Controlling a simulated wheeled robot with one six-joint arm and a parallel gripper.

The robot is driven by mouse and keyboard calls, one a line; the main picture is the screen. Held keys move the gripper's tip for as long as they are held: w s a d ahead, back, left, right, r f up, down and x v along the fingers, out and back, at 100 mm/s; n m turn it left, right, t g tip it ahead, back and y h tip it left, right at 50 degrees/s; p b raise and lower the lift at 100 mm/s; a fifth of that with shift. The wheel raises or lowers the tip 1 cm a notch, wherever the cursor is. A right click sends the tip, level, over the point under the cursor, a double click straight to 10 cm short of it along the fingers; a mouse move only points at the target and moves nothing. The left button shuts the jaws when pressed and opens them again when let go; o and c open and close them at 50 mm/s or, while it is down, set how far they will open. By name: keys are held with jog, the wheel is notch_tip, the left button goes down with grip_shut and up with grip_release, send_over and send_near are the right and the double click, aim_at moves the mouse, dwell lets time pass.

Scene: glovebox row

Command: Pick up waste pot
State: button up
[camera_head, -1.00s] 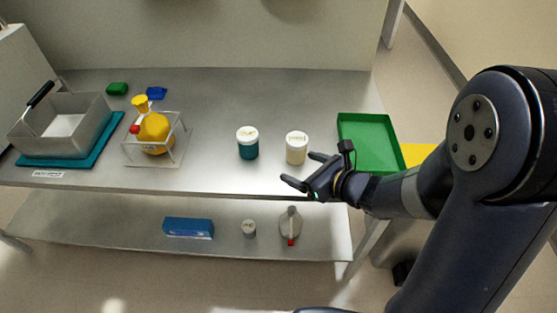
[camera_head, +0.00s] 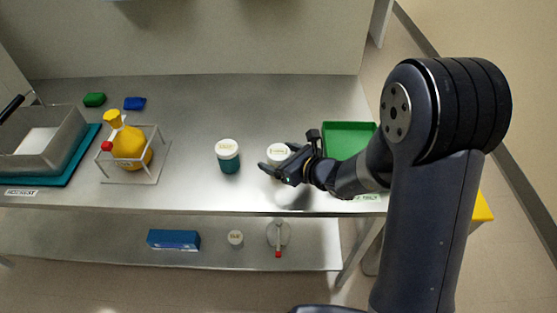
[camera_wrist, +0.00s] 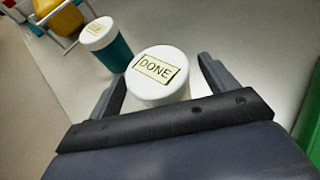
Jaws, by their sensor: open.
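A pale pot (camera_head: 279,150) with a white lid stands upright on the steel bench; in the wrist view its lid label reads DONE (camera_wrist: 156,70). No readable label says waste. My gripper (camera_head: 273,171) is open at the pale pot, partly hiding it in the head view. In the wrist view the fingers (camera_wrist: 164,86) lie on either side of the pale pot; contact cannot be told.
A green tray (camera_head: 349,126) lies right of the pots.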

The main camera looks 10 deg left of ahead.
jog(key=shift+x, duration=1.25)
jog(key=shift+c, duration=0.4)
jog(key=c, duration=1.1)
